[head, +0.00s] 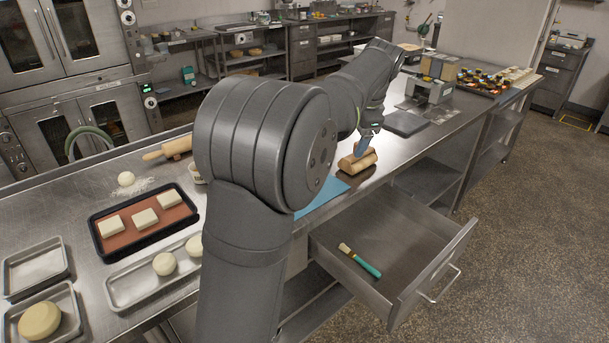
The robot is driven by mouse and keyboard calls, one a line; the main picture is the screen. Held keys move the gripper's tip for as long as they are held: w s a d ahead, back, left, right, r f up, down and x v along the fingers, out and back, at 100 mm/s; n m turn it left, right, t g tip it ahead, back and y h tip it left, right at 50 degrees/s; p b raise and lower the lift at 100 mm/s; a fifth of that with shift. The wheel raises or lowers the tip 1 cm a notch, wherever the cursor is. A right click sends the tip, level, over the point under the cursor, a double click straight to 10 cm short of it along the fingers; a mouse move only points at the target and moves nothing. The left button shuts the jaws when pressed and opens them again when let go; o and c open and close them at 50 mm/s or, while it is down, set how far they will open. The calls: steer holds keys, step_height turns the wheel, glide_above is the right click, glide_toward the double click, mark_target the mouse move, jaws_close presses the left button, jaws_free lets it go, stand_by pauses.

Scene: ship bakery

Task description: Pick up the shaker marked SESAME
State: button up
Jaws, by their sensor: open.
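My gripper (365,143) points down at the middle of the counter, open, with its fingertips just above or beside a brown loaf-like piece (352,165). I cannot tell whether they touch. No shaker with a readable SESAME label shows. A group of small jars with dark, red and yellow parts (484,81) stands in a dark tray at the far right end of the counter, well beyond my gripper. Their labels are too small to read. My arm hides part of the counter's middle.
A drawer (385,245) holding a teal-handled brush (360,261) stands open at the front. A scale-like machine (430,91) stands between my gripper and the jars. A dough tray (104,250), metal trays and a rolling pin (168,148) are on the left.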

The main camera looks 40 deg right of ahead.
steer(key=w+a+r+n+g+h, duration=0.1)
steer(key=w+a+n, duration=0.2)
steer(key=w+n, duration=0.35)
steer(key=w+a+r+n+g+h, duration=0.1)
steer(key=w+a+r+n, duration=0.15)
steer(key=w+n, duration=0.35)
steer(key=shift+m, duration=0.45)
steer(key=x, duration=0.5)
steer(key=a+x, duration=0.1)
steer(key=x, duration=0.5)
steer(key=a+x, duration=0.1)
steer(key=x, duration=0.5)
steer(key=shift+w+f, duration=0.15)
steer(key=shift+f, duration=0.3)
steer(key=shift+x, duration=2.9)
steer(key=shift+a, duration=0.1)
steer(key=c, duration=1.1)
steer(key=shift+c, duration=0.2)
steer(key=shift+r, duration=0.1)
